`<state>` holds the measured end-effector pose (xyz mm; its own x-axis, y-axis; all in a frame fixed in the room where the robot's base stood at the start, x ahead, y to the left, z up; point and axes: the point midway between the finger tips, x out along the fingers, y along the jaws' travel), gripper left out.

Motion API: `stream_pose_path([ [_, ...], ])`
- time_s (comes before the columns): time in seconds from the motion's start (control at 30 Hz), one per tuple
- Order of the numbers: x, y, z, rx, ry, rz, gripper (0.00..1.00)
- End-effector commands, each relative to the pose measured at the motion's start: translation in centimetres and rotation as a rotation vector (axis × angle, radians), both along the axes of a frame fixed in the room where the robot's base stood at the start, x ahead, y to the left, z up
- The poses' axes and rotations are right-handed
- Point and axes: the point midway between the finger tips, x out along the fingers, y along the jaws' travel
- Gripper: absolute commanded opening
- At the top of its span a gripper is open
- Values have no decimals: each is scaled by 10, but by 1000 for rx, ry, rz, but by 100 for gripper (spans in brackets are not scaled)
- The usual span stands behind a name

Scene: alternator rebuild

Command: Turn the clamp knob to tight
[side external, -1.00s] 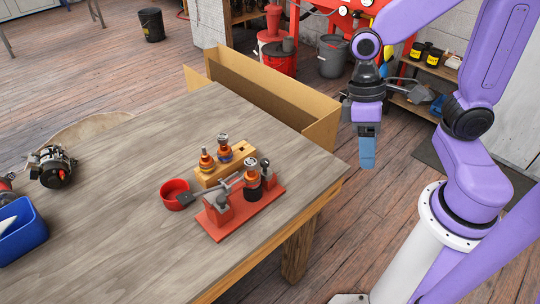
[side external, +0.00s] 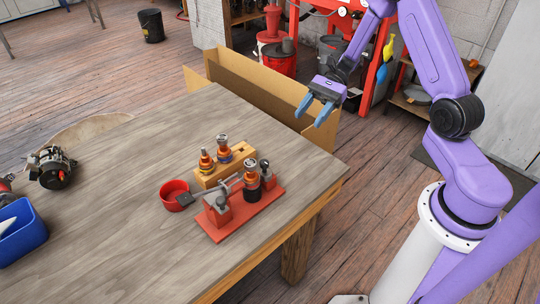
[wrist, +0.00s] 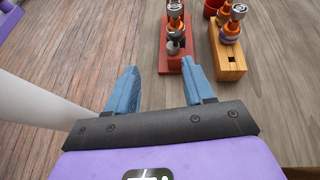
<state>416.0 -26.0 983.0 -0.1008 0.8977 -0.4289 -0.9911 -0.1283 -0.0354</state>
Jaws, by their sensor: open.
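A red clamp fixture (side external: 226,234) sits near the table's front right corner; it also shows at the top of the wrist view (wrist: 163,62). A dark round-topped knob (side external: 265,164) stands at its right end, and it seems to be the grey knob in the wrist view (wrist: 174,46). An upright rotor (side external: 252,186) with a copper-coloured upper part stands in the fixture beside it. My gripper (side external: 314,110) is open and empty, up and to the right of the fixture in the side view. In the wrist view its blue fingers (wrist: 159,68) point toward the fixture's near end, touching nothing. The knob's setting cannot be read.
A wooden block (side external: 238,156) holding two similar rotors stands just behind the fixture. A red cup (side external: 175,196) is left of it. A blue bin (side external: 22,236) and an alternator (side external: 52,168) are far left. A cardboard box (side external: 262,85) stands beyond the table edge.

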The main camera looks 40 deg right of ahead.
Motion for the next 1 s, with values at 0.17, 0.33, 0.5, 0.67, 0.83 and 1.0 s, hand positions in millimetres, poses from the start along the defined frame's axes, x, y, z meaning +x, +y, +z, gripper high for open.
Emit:
stream_pose_path([
  [0.17, 12, -19, -8, 45, 37, -117, 53],
  [0.33, 14, -12, -12, 52, 42, -130, 53],
  [0.5, 13, 14, -22, 51, 44, -125, 53],
  [0.67, 13, 41, -33, 49, 43, -124, 53],
  [0.83, 13, 71, -46, 48, 42, -124, 53],
  [1.0, 12, 100, -58, 48, 42, -124, 53],
])
